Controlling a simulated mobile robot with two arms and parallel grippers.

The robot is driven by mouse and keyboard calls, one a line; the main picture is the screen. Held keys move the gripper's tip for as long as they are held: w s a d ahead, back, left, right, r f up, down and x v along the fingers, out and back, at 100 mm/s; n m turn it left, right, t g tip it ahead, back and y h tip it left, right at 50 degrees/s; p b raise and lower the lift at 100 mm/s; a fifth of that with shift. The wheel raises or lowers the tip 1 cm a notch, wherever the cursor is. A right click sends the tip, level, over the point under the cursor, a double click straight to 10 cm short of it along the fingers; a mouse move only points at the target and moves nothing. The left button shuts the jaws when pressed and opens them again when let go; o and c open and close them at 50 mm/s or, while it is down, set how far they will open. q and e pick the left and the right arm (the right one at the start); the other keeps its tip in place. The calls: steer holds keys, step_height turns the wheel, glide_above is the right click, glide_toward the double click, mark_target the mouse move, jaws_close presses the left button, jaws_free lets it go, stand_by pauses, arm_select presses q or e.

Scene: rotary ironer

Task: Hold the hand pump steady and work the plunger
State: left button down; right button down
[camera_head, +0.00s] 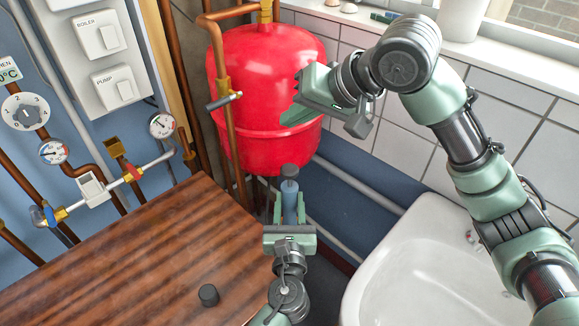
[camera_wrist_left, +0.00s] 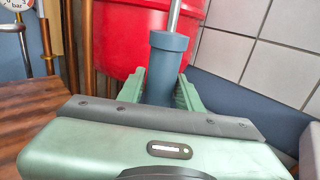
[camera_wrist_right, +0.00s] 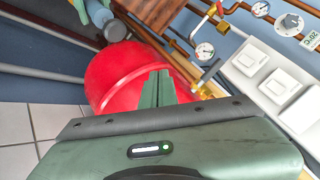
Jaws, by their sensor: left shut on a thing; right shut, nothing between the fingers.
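The hand pump (camera_head: 290,203) is a blue-grey cylinder standing upright with a dark round knob (camera_head: 289,171) on top. My left gripper (camera_head: 290,222) is shut around its body; in the left wrist view the pump body (camera_wrist_left: 166,70) sits between the fingers, with a silver rod (camera_wrist_left: 175,15) rising from its top. The knob (camera_wrist_right: 116,29) also shows at the top of the right wrist view. My right gripper (camera_head: 295,114) is shut and empty, in front of the red tank and above the knob, apart from it. The pump's lower end is hidden by my left gripper.
The red tank (camera_head: 255,75) hangs behind the pump, with copper pipes and a small valve beside it. A brown wooden top (camera_head: 130,255) with a small black cap (camera_head: 208,295) lies at left. A white basin (camera_head: 430,265) stands at right. Gauges and switches line the left wall.

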mark_target(293, 170)
steer(key=shift+f, duration=0.1)
steer(key=shift+f, duration=4.35)
steer(key=shift+f, duration=0.4)
steer(key=shift+d+f, duration=0.1)
steer(key=shift+f, duration=1.65)
steer(key=shift+r, duration=2.15)
